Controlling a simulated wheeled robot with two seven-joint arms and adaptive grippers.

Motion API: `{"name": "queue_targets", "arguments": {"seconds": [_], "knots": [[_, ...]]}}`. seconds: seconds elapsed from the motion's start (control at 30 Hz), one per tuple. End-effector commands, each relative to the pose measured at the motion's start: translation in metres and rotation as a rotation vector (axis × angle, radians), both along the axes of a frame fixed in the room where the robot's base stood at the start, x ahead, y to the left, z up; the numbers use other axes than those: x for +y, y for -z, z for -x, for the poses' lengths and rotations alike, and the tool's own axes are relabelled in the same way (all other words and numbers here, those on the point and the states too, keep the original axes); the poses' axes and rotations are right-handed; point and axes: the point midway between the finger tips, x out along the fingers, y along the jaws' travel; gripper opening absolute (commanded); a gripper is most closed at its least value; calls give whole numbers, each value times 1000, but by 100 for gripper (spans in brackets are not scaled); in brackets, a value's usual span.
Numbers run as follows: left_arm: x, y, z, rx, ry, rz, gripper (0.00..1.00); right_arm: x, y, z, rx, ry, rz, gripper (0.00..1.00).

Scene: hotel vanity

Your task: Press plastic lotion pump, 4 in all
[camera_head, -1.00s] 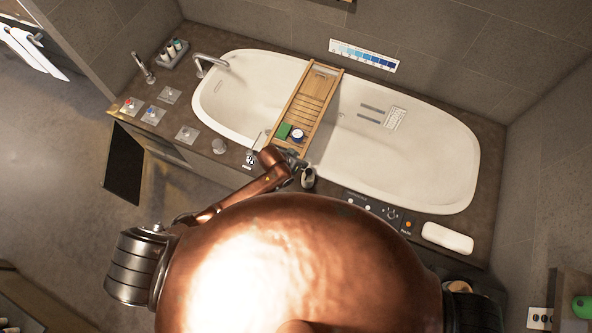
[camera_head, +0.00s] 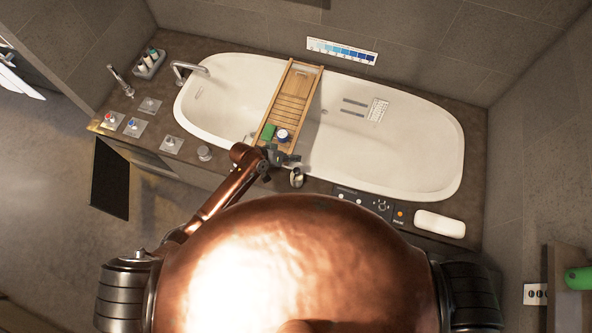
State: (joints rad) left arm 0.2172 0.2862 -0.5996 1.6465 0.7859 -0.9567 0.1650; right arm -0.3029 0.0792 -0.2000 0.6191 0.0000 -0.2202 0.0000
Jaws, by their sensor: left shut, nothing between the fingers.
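A small dark and pale object (camera_head: 297,178) stands on the near rim of the tub counter; it may be the lotion pump, but it is too small to tell. My left arm reaches up from the left. Its gripper (camera_head: 284,157) is shut and empty, just above and left of this object in the picture, near the near end of the wooden bath tray. I cannot tell whether it touches anything. My right gripper is not in view.
A white bathtub (camera_head: 410,155) is crossed by a wooden tray (camera_head: 291,97) with a green block (camera_head: 268,131) and a blue-and-white jar (camera_head: 283,135). A bottle caddy (camera_head: 149,64) stands far left. A white folded towel or bar (camera_head: 440,223) lies right.

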Motion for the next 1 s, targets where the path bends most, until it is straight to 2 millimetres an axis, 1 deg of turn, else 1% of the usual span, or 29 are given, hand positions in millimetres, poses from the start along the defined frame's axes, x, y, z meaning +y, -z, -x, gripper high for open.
{"name": "queue_targets", "arguments": {"seconds": [0.03, 0.27, 0.5, 0.73, 1.0], "knots": [[0, 7, 0, 1, -1, 0, 0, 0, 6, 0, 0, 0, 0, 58], [0, 33, 1, 2, 0, 1, 0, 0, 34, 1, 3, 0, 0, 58], [0, 66, 1, 2, 1, 0, 0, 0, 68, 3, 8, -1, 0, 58], [0, 82, 0, 1, 1, 0, 0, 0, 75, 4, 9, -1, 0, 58], [0, 83, 0, 0, 1, -1, 0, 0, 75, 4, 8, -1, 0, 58]]}}
